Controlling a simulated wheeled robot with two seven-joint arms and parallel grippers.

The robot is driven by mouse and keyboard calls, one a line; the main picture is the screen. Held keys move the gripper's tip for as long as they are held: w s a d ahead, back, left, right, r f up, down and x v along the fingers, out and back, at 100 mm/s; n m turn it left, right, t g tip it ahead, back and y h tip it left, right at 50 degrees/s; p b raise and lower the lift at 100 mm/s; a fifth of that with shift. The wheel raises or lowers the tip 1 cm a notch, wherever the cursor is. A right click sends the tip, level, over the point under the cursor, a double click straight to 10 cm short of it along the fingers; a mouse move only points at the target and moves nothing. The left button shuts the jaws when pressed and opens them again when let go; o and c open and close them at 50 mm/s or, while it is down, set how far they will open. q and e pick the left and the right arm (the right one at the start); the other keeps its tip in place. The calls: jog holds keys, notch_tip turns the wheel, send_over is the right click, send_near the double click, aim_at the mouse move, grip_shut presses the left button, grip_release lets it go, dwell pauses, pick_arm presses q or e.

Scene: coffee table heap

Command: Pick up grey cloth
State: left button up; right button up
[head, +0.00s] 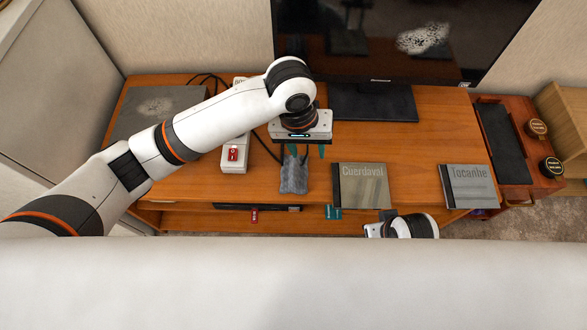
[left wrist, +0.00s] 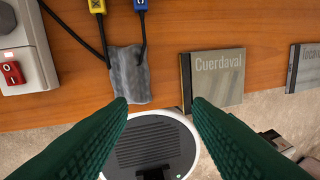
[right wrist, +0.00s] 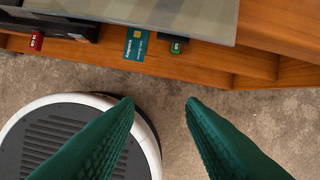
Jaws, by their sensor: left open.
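The grey cloth (head: 294,176) lies at the front edge of the wooden table, a small crumpled piece; it also shows in the left wrist view (left wrist: 130,78). A black cable overlaps its upper part, and another meets its left edge. My left gripper (head: 305,152) is open and empty above the table, over the cloth's far end in the head view. In the left wrist view its fingertips (left wrist: 160,103) are apart, with the cloth beyond the left one. My right gripper (right wrist: 160,101) is open and empty, low in front of the table.
A Cuerdaval case (head: 361,187) lies right of the cloth, and a Tocanhe case (head: 468,186) farther right. A white power strip with a red switch (head: 233,155) is to the left. A television (head: 400,45) stands behind. Cards lie on the lower shelf.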

pick_arm(q)
jog(key=w+a+r+n+y, duration=0.1)
jog(key=a+y, duration=0.1)
jog(key=b, duration=0.3)
send_over(294, 167)
notch_tip(294, 167, down, 6)
jog(key=shift+d+f, duration=0.1)
jog(key=shift+f, duration=0.15)
notch_tip(294, 167, down, 3)
jog(key=shift+f+b, duration=0.1)
jog(key=shift+b, duration=0.65)
jog(key=shift+f+b, duration=0.3)
jog(key=shift+f, duration=0.75)
pick_arm(e)
notch_tip(294, 167, up, 6)
jog(key=w+a+t, duration=0.1)
jog(key=w+t, duration=0.1)
jog(key=shift+w+f+t+y, duration=0.2)
jog(key=shift+f+t+y, duration=0.1)
jog(key=shift+t, duration=0.1)
pick_arm(q)
grip_shut()
